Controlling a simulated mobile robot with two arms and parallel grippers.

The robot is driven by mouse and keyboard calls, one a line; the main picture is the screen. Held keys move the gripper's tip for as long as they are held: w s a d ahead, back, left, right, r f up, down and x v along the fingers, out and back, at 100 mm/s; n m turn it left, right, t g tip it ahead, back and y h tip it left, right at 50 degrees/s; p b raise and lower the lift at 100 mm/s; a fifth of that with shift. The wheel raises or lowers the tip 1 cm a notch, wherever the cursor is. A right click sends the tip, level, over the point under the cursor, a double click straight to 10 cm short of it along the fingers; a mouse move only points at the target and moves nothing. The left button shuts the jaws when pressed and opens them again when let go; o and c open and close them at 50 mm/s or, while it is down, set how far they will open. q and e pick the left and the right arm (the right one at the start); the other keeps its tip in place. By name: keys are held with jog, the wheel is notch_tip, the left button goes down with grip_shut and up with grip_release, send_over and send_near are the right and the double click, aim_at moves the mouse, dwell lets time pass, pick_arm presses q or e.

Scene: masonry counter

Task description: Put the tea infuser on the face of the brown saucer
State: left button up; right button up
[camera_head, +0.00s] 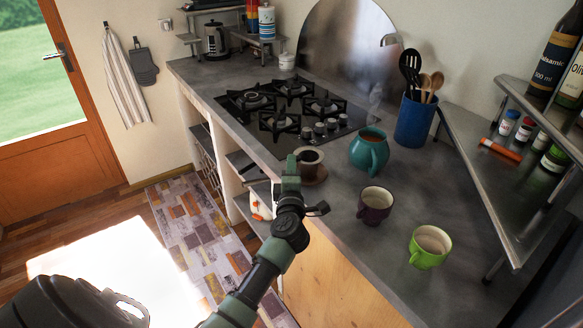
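A small round cup-like vessel with a dark brown rim and pale inside, which looks like the tea infuser (311,155), is on the counter near its front edge. The brown saucer (319,177) shows under and beside it, partly hidden by it and by my arm. I cannot tell whether the infuser rests on the saucer or is held just above it. My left gripper (294,161) is at the left side of the infuser, touching or very close to it. Its fingers are seen end-on and overlap the infuser, so their opening is hidden. My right gripper is not in view.
A gas hob (290,112) lies behind. A blue utensil holder (414,122) and a metal shelf (490,185) bound the right side.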

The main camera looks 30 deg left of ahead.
pick_arm(q)
jog(key=shift+r, duration=0.15)
jog(key=shift+s+d, duration=0.1)
jog(key=shift+s, duration=0.05)
jog(key=v, duration=1.1)
jog(key=shift+s, duration=0.3)
